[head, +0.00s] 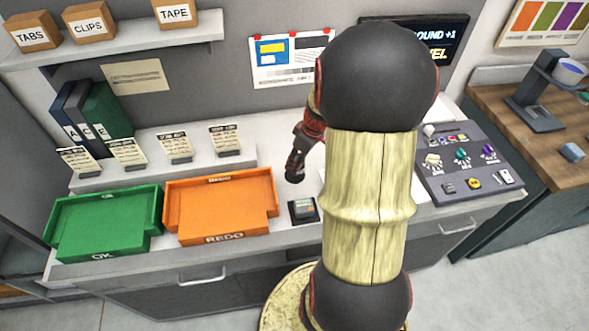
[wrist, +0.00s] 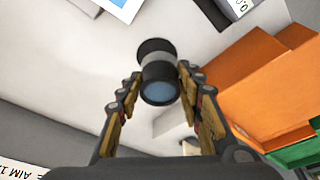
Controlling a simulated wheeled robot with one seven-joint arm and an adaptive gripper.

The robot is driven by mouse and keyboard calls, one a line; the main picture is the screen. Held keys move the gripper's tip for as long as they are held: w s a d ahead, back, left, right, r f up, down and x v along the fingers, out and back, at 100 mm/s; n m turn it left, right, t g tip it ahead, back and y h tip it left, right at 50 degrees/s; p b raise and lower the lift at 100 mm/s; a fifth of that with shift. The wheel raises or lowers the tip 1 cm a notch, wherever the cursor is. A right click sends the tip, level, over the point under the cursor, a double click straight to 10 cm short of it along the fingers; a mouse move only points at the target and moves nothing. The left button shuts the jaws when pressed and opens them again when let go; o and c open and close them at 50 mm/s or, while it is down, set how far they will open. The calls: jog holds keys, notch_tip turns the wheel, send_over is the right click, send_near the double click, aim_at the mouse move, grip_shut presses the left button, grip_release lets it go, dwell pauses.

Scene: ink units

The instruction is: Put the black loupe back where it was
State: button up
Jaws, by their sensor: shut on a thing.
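The black loupe (wrist: 160,72), a short black cylinder with a grey band and a bluish lens, shows in the wrist view between the two fingers. My gripper (wrist: 158,76) is shut on it, one finger on each side. In the head view my gripper (head: 297,160) is small and dark over the pale counter, left of my large arm links. The loupe cannot be told apart from the gripper there. Whether the loupe touches the counter cannot be told.
An orange REDO tray (head: 222,238) and a green OK tray (head: 105,254) lie left. A small dark device (head: 302,209) sits right of the orange tray. A grey board (head: 436,188) with several small items lies right. My arm hides part of the counter.

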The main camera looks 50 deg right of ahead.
jog(key=shift+w+d+f, duration=0.1)
jog(key=shift+w+f, duration=0.5)
jog(key=shift+f, duration=0.2)
jog(key=shift+s+b+x, duration=0.15)
jog(key=shift+b+x, duration=0.15)
jog(key=shift+x, duration=0.55)
jog(key=shift+s+b+x, duration=0.1)
jog(key=shift+b+x, duration=0.15)
jog(key=shift+x, duration=0.65)
jog(key=shift+d+f, duration=0.1)
jog(key=shift+f, duration=0.1)
jog(key=o, duration=1.2)
jog(key=shift+c, duration=0.2)
jog(key=p+v, duration=0.2)
jog(key=v, duration=1)
